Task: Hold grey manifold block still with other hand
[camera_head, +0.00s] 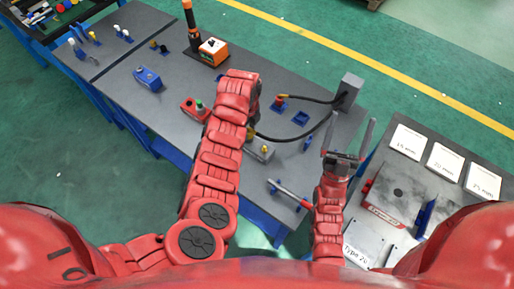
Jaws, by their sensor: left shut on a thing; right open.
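A small grey block (262,153), which I take for the grey manifold block, sits on the dark table beside my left forearm, partly hidden by it. My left arm reaches over the table, and its gripper (252,128) is mostly hidden behind my own wrist. It is at the yellow end of a black hose, close above the grey block; the grip itself is hard to see. My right gripper (349,122) is open and empty, fingers apart and pointing away from me, to the right of the block and apart from it.
Black hoses run from an upright grey box (348,91) at the table's right edge. A red fitting (280,100) stands on a blue base. A red-handled tool (290,194) lies near the front edge. A second table with labelled cards (444,159) stands right.

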